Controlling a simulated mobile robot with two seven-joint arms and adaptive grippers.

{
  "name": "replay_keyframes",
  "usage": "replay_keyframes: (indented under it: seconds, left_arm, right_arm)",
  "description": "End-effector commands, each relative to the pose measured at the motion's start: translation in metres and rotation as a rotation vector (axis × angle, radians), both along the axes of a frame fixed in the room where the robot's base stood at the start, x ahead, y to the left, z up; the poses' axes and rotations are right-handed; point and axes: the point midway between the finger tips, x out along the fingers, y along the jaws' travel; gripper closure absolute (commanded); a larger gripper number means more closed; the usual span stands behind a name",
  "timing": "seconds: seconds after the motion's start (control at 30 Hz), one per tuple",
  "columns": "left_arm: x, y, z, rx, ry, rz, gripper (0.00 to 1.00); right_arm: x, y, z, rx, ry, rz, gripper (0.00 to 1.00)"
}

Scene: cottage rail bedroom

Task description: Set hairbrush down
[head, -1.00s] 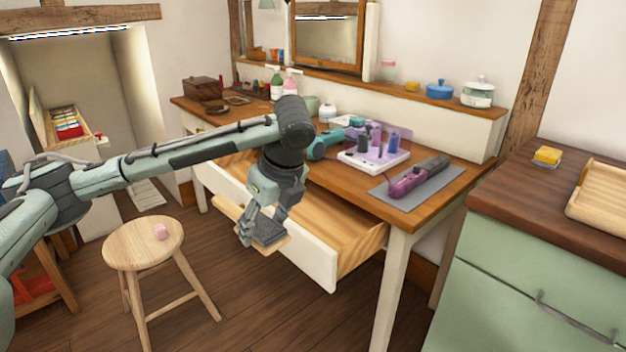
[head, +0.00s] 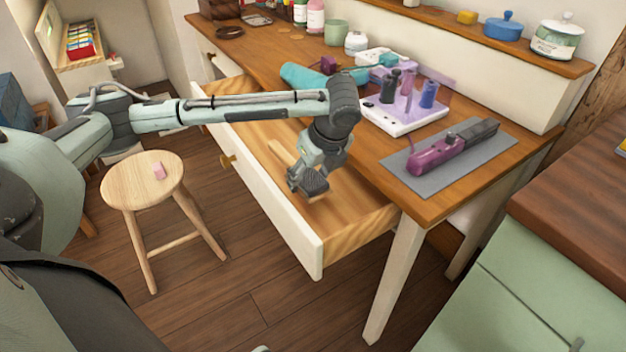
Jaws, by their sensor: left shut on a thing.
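The wooden hairbrush (head: 283,153) is in my left gripper (head: 308,182). Its pale handle sticks out to the upper left of the fingers, and its other end is mostly hidden by them. My left gripper is shut on it, pointing down over the open drawer (head: 262,192) of the dressing table. The brush appears over the drawer's interior; I cannot tell whether it touches the drawer floor. My right gripper is not in view.
The dressing table top (head: 420,208) holds a grey mat (head: 495,152) with a purple-and-black tool, a white tray (head: 405,125) with bottles, and a teal hair dryer (head: 305,77). A round stool (head: 135,185) with a pink block stands left. The drawer looks otherwise empty.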

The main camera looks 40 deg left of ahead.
Motion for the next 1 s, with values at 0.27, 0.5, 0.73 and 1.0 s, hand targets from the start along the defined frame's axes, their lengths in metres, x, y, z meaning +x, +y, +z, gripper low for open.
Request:
replay_keyframes:
  seconds: [0.27, 0.5, 0.73, 1.0]
  left_arm:
    - [-0.001, 0.000, -0.037, 0.002, 0.002, 0.002, 0.79]
    - [0.000, 0.000, -0.055, 0.000, -0.002, 0.000, 0.79]
    - [0.000, 0.000, -0.055, 0.000, 0.000, 0.000, 0.34]
    - [0.000, 0.000, -0.055, 0.000, 0.000, 0.001, 0.25]
  right_arm:
    - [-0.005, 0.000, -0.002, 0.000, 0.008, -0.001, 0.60]
    - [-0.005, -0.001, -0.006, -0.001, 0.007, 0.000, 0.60]
    - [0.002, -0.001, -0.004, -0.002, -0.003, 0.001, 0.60]
    - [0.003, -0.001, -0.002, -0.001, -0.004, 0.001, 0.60]
